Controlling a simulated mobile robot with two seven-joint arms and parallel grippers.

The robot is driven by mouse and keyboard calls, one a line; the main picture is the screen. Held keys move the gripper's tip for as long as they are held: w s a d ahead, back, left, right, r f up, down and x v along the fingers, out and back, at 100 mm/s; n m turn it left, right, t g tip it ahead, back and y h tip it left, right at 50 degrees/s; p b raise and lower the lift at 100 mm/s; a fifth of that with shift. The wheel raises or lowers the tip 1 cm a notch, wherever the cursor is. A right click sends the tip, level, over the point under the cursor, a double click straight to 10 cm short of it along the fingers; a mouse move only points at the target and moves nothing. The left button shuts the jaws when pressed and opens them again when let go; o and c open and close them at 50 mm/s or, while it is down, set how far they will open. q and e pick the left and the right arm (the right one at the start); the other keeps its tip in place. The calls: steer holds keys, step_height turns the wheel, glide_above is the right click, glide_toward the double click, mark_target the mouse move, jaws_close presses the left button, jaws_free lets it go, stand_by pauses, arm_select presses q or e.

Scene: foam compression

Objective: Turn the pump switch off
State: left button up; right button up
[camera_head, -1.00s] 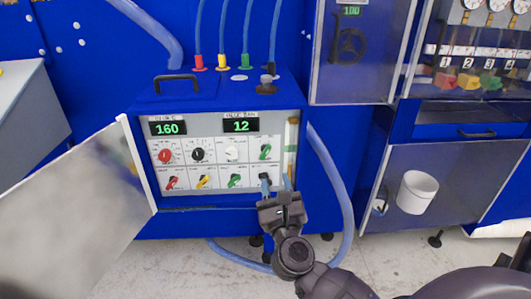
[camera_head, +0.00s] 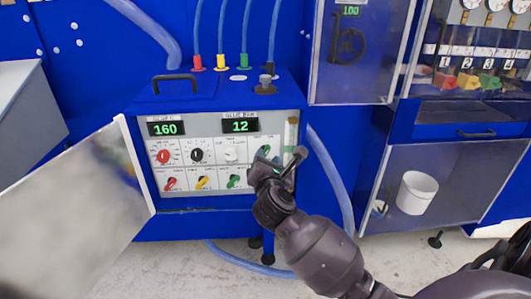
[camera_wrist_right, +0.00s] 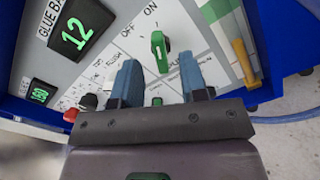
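A green rotary switch (camera_wrist_right: 160,48) with OFF and ON labels fills the upper middle of the right wrist view. It sits on the upper right of the white control panel (camera_head: 157,198), where the green switch (camera_head: 264,151) shows just above my gripper. I cannot read a pump label. My right gripper (camera_head: 278,163) faces the panel. In the wrist view its two blue fingers (camera_wrist_right: 160,72) are open, with the switch just beyond and between the tips. I cannot tell if they touch it. The lower right of the panel is hidden behind the gripper. My left gripper is not in view.
Red (camera_head: 163,156), black (camera_head: 196,155) and white knobs (camera_head: 231,155) share the upper row; more coloured switches line the lower row. An open panel door (camera_head: 85,215) stands at left. A blue hose (camera_head: 335,175) hangs right of the cabinet.

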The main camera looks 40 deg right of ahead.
mark_target(266, 153)
steer(key=shift+x, duration=2)
jaws_close()
